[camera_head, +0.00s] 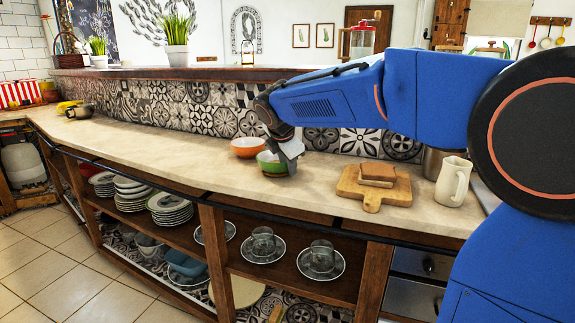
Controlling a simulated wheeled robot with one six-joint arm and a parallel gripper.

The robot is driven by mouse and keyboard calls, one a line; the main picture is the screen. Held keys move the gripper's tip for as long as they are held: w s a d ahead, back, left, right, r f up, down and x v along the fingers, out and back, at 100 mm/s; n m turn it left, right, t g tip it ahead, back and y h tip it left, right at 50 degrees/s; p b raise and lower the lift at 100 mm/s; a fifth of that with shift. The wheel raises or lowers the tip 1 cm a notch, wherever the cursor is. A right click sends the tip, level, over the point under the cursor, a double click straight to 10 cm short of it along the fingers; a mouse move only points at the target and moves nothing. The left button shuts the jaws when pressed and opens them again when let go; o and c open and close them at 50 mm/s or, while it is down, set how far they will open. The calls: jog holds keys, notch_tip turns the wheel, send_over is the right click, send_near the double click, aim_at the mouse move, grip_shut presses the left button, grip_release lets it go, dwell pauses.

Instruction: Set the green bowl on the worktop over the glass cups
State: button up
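The green bowl (270,164) is on the pale worktop (225,183), in front of an orange bowl (247,147). My gripper (288,160) points down at the green bowl's right side and covers part of its rim. I cannot tell whether the fingers are open or closed on the rim, or whether the bowl is lifted at all. Two glass cups stand on saucers on the shelf below the worktop: the left glass cup (263,240) is nearly below the bowl, and the right glass cup (322,254) is farther right.
A wooden board (393,191) with a bread-like block and a cream jug (453,182) stand to the right of the bowls. Stacked plates (170,207) fill the shelf at left. A tiled wall rises behind. The worktop left of the bowls is mostly clear.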

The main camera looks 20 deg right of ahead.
jog(key=v, duration=1.2)
jog(key=s+d+f+m+y, duration=0.1)
jog(key=s+d+f+m, duration=0.2)
jog(key=s+f+m, duration=0.4)
jog(key=s+d+f+m+g+y, duration=0.1)
jog(key=s+d+f+m, duration=0.2)
jog(key=s+f+m, duration=0.4)
jog(key=s+d+f+m+y, duration=0.1)
jog(key=s+d+f+m, duration=0.2)
jog(key=s, duration=1.6)
notch_tip(320, 180, down, 8)
jog(key=m, duration=0.4)
jog(key=shift+s+d+m+g, duration=0.15)
jog(key=shift+d+m+g, duration=0.15)
jog(key=shift+g, duration=0.1)
